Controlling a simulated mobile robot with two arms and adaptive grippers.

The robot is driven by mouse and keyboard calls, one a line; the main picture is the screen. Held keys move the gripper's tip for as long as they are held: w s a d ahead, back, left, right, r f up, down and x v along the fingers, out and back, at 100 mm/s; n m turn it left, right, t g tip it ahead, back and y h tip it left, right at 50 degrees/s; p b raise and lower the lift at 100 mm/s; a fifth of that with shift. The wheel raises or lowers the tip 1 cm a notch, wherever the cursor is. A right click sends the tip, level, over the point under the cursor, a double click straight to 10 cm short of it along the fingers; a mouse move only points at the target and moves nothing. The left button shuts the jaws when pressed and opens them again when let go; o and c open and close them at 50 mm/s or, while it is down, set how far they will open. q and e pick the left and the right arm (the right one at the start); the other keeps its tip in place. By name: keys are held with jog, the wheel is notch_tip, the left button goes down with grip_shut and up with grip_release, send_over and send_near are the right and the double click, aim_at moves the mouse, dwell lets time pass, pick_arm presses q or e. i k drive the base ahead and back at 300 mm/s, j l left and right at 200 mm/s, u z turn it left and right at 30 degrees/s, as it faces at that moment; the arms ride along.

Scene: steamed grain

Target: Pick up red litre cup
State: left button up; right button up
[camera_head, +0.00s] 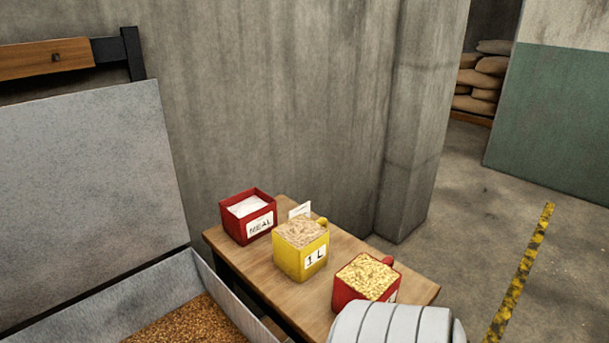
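The red litre cup (345,294) stands upright on the wooden table, near its front right end, filled to the top with pale yellow flakes. A small red handle shows at its back right, and a sliver of a white label shows on its right side. A pale grey ribbed part, probably of my own arm, rises from the bottom edge and hides the lower front of the cup. I cannot tell whether it touches the cup. Neither gripper's fingers are in view.
A yellow 1 L cup (290,263) of brownish grain and a red MEAL box (234,229) stand left of the cup on the table (408,286). A small white card stands behind. A metal bin (180,279) of brown grain is at lower left. A concrete wall is behind.

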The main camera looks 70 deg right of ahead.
aim_at(364, 277)
jog(key=z, duration=2.5)
jog(key=k+l+u, duration=0.1)
jog(key=u, duration=2.15)
jog(key=z, duration=2.15)
